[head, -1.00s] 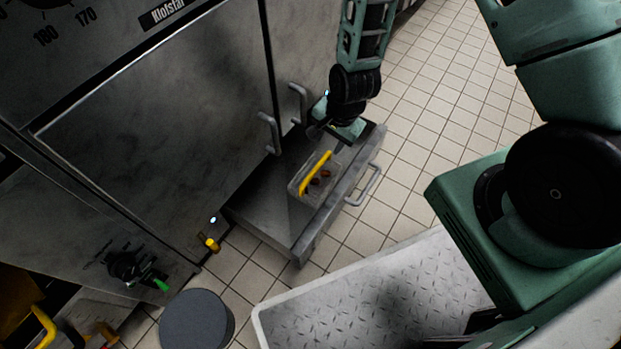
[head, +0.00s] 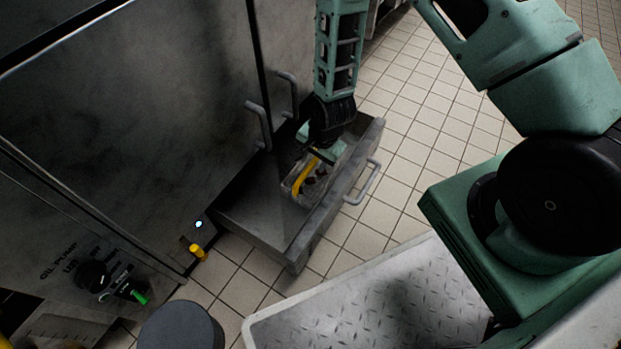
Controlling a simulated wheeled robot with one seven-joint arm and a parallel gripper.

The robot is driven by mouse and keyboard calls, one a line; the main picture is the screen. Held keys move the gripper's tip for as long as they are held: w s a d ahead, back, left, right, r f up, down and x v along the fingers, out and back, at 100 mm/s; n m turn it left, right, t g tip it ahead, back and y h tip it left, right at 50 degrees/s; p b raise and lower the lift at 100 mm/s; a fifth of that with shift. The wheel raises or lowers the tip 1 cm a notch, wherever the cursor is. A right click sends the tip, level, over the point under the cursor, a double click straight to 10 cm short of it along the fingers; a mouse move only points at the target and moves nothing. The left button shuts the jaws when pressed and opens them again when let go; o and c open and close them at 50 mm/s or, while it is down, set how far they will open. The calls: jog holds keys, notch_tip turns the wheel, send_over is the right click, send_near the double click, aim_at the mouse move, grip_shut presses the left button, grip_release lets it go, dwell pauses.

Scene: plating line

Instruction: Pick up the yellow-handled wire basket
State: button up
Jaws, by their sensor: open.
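The wire basket (head: 290,184) sits inside the open metal drawer (head: 262,226) low on the machine, with a few brown pieces in it. Its yellow handle (head: 302,180) stands up along the basket. My gripper (head: 318,155) is open, low over the drawer at the far end of the handle. It hides that end of the handle and part of the basket. I cannot tell whether the fingers touch the handle.
The drawer's front has a grey pull handle (head: 364,184). Two door handles (head: 259,124) stick out from the steel cabinet near my arm. A round grey top (head: 181,327) and a yellow knob (head: 197,251) are at lower left. Tiled floor (head: 425,150) is clear on the right.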

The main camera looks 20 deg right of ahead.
jog(key=b, duration=0.3)
send_over(311, 174)
jog(key=s, duration=0.2)
jog(key=f, duration=0.4)
jog(key=shift+a+f, duration=0.25)
jog(key=shift+a, duration=0.15)
jog(key=shift+r, duration=0.1)
jog(key=shift+w, duration=0.1)
grip_shut()
